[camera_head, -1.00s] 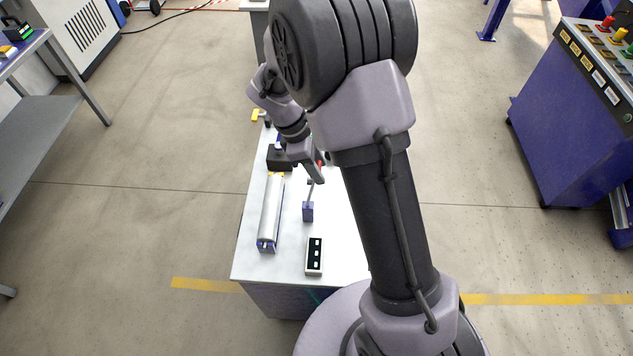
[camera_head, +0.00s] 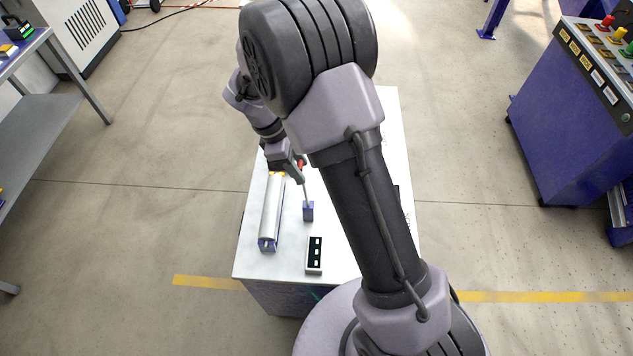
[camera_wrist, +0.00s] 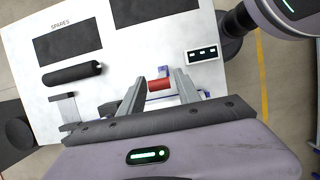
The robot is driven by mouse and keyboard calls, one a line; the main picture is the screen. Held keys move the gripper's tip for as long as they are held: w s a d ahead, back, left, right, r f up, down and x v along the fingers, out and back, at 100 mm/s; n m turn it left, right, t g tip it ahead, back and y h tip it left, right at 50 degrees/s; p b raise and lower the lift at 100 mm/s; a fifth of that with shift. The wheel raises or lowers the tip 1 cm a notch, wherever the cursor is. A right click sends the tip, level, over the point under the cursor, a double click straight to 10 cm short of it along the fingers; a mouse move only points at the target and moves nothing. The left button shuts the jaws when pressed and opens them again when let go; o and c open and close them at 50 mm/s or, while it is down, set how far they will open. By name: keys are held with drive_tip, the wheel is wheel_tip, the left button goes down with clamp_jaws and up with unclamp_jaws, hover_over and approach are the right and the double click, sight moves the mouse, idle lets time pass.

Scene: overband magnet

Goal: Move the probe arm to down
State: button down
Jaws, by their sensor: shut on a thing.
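The probe arm (camera_head: 306,193) is a thin grey rod rising from a small blue block (camera_head: 308,212) on the white table. Its red end (camera_head: 301,164) is up at my gripper (camera_head: 297,171), and the rod leans slightly left in the head view. In the wrist view, the red end (camera_wrist: 159,85) lies between the two fingers of my gripper (camera_wrist: 161,80), which is shut on it. The rod below the red end is mostly hidden in the wrist view.
A pale roller (camera_head: 270,208) lies left of the blue block. A small black-faced panel (camera_head: 314,254) sits at the table's near side and in the wrist view (camera_wrist: 202,53). A black cylinder (camera_wrist: 72,73) lies near the SPARES marking. The bare table top (camera_head: 345,250) is clear on the right.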

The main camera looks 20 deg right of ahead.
drive_tip(key=shift+w+a+f+p, duration=0.2)
drive_tip(key=shift+w+a, duration=0.1)
drive_tip(key=shift+a, duration=0.45)
drive_tip(key=shift+w+a+f+p, duration=0.15)
drive_tip(key=shift+w+a, duration=0.2)
drive_tip(key=shift+a, duration=0.4)
drive_tip(key=shift+w+a+f+p, duration=0.1)
drive_tip(key=shift+w+a+f, duration=0.15)
drive_tip(key=shift+a, duration=0.5)
drive_tip(key=shift+w, duration=0.1)
drive_tip(key=shift+w+a+f, duration=0.25)
drive_tip(key=shift+a+f, duration=0.15)
drive_tip(key=shift+a, duration=0.25)
drive_tip(key=shift+w+a+f, duration=0.25)
drive_tip(key=shift+a+f, duration=0.15)
drive_tip(key=shift+a, duration=0.25)
drive_tip(key=shift+w+a+f, duration=0.25)
drive_tip(key=shift+a+f, duration=0.15)
drive_tip(key=shift+a, duration=0.25)
drive_tip(key=shift+w+a+f+b, duration=0.35)
drive_tip(key=shift+a+f+b, duration=0.1)
drive_tip(key=shift+a+f, duration=0.4)
drive_tip(key=shift+w+a+f+b, duration=0.3)
drive_tip(key=shift+a+f+b, duration=0.1)
drive_tip(key=shift+a+f, duration=0.45)
drive_tip(key=shift+d+f, duration=0.1)
